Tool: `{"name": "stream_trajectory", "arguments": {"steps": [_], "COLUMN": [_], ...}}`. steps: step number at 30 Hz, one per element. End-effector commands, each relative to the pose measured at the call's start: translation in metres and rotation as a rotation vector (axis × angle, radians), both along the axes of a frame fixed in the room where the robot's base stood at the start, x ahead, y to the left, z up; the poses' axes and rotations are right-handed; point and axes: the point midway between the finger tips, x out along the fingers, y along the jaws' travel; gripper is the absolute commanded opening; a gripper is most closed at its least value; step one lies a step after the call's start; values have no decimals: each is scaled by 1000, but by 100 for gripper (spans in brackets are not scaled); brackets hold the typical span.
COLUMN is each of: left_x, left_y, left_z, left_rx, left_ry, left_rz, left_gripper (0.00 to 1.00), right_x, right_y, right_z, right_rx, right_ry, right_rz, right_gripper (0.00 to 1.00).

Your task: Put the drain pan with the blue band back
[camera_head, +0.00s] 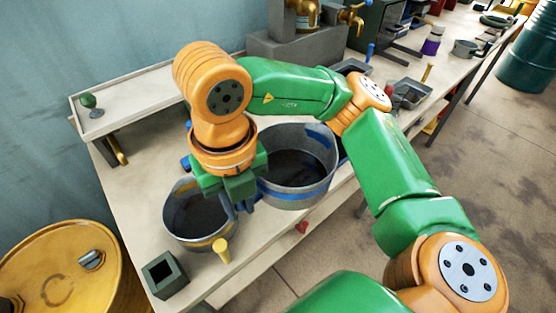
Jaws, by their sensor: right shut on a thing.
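The drain pan with the blue band (298,193) is a large grey round pan with dark contents or a dark inside, right of my right gripper. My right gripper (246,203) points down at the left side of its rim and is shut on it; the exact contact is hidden. Whether the pan rests on the bench or hangs just above it I cannot tell. A smaller grey pan with a yellow band (192,243) stands left of the gripper, close to it. My left gripper is not in view.
The bench (135,180) has a raised shelf (130,101) at the back left. A small dark square box (164,276) and a yellow peg (221,250) are near the front. Grey trays (410,94) lie farther right. A yellow drum (65,275) stands at left.

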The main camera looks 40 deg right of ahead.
Motion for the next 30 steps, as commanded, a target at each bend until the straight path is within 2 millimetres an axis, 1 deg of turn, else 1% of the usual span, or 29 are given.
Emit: {"name": "stream_trajectory", "arguments": {"steps": [1,2,5,11,14,16,18,21,24,28,30], "left_x": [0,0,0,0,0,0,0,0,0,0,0], "left_y": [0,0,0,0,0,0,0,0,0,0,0], "left_z": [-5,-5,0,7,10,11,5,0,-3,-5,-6], "left_rx": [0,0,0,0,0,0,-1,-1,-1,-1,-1], "left_ry": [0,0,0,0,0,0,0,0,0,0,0], "left_rz": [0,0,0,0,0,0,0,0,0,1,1], "left_gripper": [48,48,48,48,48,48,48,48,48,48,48], "right_x": [-6,-7,-1,35,57,73,83,96,106,114,119], "right_y": [-2,-3,-8,-22,-30,-36,-40,-45,-49,-52,-55], "right_z": [-4,-4,-6,-22,-33,-41,-59,-75,-87,-96,-106], "right_rx": [0,0,3,4,5,4,5,5,3,3,2], "right_ry": [-3,-2,3,5,5,5,6,3,3,-1,5], "right_rz": [-3,-7,-14,-17,-17,-17,-14,-12,-13,-12,-12], "right_gripper": [0,0,0,0,0,0,0,0,0,0,0]}}
